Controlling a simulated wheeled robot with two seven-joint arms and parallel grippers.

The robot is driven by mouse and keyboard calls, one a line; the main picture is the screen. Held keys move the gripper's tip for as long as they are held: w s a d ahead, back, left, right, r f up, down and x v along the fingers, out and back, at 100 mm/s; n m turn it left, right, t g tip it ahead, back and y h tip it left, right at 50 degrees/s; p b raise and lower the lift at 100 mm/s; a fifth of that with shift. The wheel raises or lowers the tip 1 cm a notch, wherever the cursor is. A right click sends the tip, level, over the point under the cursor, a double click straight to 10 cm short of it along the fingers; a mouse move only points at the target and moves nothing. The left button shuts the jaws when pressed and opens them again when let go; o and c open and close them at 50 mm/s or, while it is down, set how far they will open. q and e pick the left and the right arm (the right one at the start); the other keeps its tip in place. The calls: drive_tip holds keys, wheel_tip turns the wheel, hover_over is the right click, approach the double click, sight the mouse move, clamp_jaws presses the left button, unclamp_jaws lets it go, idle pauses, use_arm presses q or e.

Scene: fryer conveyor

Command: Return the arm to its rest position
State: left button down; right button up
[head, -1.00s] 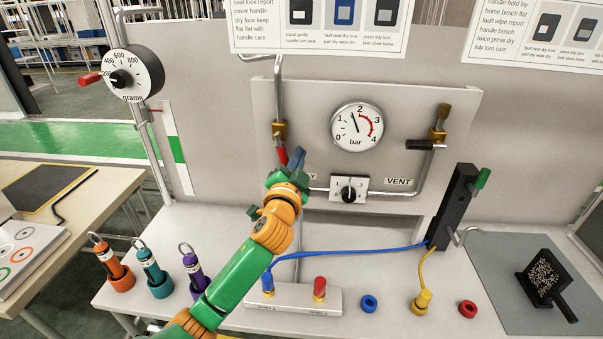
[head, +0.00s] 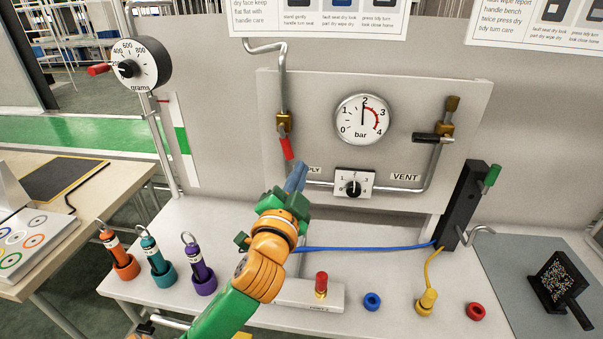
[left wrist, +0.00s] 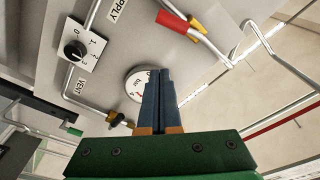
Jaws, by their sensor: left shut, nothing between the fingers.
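My left gripper (head: 296,178) is in front of the panel, its blue fingers pointing up just below the red supply valve handle (head: 287,148). The fingers are together and hold nothing. In the left wrist view the shut fingers (left wrist: 159,90) overlap part of the pressure gauge (left wrist: 133,86), and the red handle (left wrist: 174,24) is to their upper right, apart from them. My green and orange left arm comes up from the bottom and hides part of the bench. My right gripper is in neither view.
The panel (head: 470,97) holds the gauge (head: 362,119), a selector knob (head: 353,184) and a vent valve (head: 433,137). Orange, teal and purple cylinders (head: 198,264) stand on the left of the bench. A blue cable (head: 370,248) runs to a black post (head: 463,205). A black pan (head: 560,283) lies at right.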

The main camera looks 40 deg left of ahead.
use_arm(q)
drive_tip(key=shift+a+f, duration=0.1)
drive_tip(key=s+d+f+n+g+h, duration=0.1)
drive_tip(key=s+d+f+g+h, duration=0.15)
drive_tip(key=f, duration=0.55)
drive_tip(key=s+d+f+g+h, duration=0.1)
drive_tip(key=d+f+g, duration=0.15)
drive_tip(key=f, duration=0.45)
drive_tip(key=s+d+f+n+g+h, duration=0.1)
drive_tip(key=s+d+f+g+h, duration=0.3)
drive_tip(key=s+f, duration=0.45)
drive_tip(key=s+d+f+g+h, duration=0.1)
drive_tip(key=s+d+f+g, duration=0.5)
drive_tip(key=f, duration=0.3)
drive_tip(key=s+f, duration=0.2)
drive_tip(key=f, duration=0.6)
drive_tip(key=s+f, duration=0.2)
drive_tip(key=f, duration=0.6)
drive_tip(key=s+a+f+g, duration=0.1)
drive_tip(key=s+a+f, duration=0.1)
drive_tip(key=s+f, duration=0.7)
drive_tip(key=shift+s+f, duration=0.2)
drive_tip(key=shift+s, duration=1.05)
